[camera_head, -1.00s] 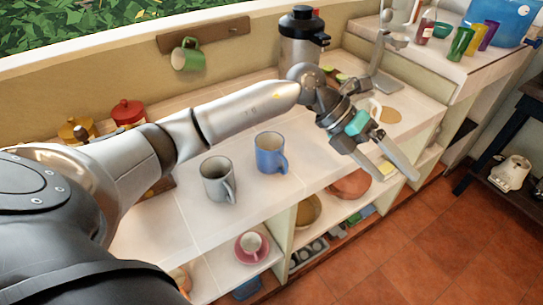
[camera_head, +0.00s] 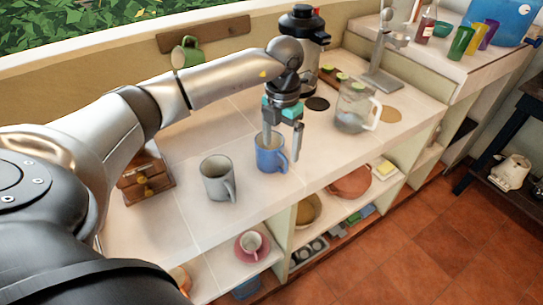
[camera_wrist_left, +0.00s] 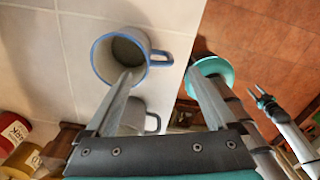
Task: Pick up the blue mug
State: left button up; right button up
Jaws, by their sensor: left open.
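The blue mug (camera_head: 266,160) stands upright on the white tiled counter, with its handle toward the right. My left gripper (camera_head: 281,152) points down at it, open and empty. One finger is over the mug's mouth and the other is to the right of its handle. In the left wrist view the mug (camera_wrist_left: 101,61) shows its blue rim, and its handle lies between the open fingers of the left gripper (camera_wrist_left: 160,75). Whether the fingers touch the mug cannot be told. My right gripper (camera_wrist_left: 258,95) seems to show small at the right of that view; its opening is unclear.
A grey mug (camera_head: 214,180) stands just left of the blue mug. A glass pitcher (camera_head: 350,112) and a black-topped dispenser (camera_head: 304,75) stand to the right and behind. A small wooden drawer box (camera_head: 147,186) is at the left. A green mug (camera_head: 184,55) hangs on the wall.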

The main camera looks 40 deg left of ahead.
aim_at(281, 171)
pick_arm(q)
notch_tip(281, 171, down, 8)
jog(key=shift+w+r, duration=0.15)
dwell(0.3)
grip_shut()
dwell(0.7)
